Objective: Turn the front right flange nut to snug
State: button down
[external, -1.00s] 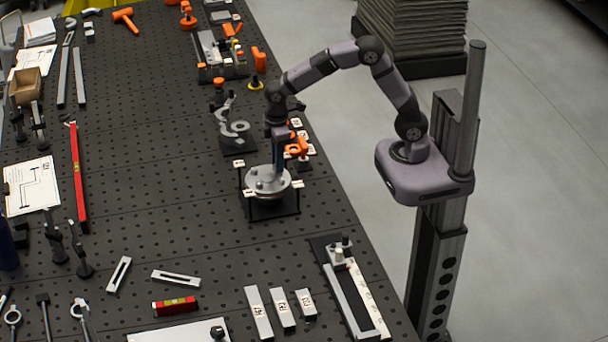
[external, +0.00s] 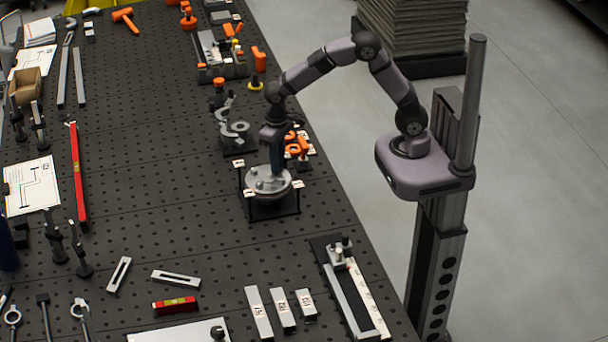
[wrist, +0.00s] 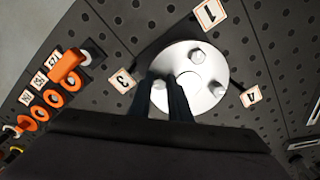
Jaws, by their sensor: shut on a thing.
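The round silver flange (external: 262,190) sits on a dark stand on the pegboard table; it also shows in the wrist view (wrist: 210,72). My gripper (external: 277,172) points straight down over its far right part. In the wrist view, my fingers (wrist: 166,92) are shut on a flange nut (wrist: 158,86) on the side near the number 3 tag (wrist: 123,80). Two other nuts show on the disc, an upper one (wrist: 197,56) and a right one (wrist: 216,89). The fingers and gripper body hide the rest of the disc.
Tags 1 (wrist: 209,13) and 4 (wrist: 251,97) stand around the flange. Orange-topped parts (external: 296,148) stand close behind my gripper. A grey clamp-like fixture (external: 234,128) is to the far left. The table in front of the flange is mostly clear.

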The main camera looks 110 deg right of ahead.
jog(key=shift+w+r+m, duration=0.25)
jog(key=shift+m, duration=0.65)
jog(key=c, duration=1.9)
grip_release()
jog(key=shift+o, duration=1.3)
jog(key=shift+s+f, duration=0.1)
jog(key=shift+p, duration=0.3)
notch_tip(320, 180, up, 8)
jog(key=p, duration=0.6)
jog(key=shift+p, duration=0.35)
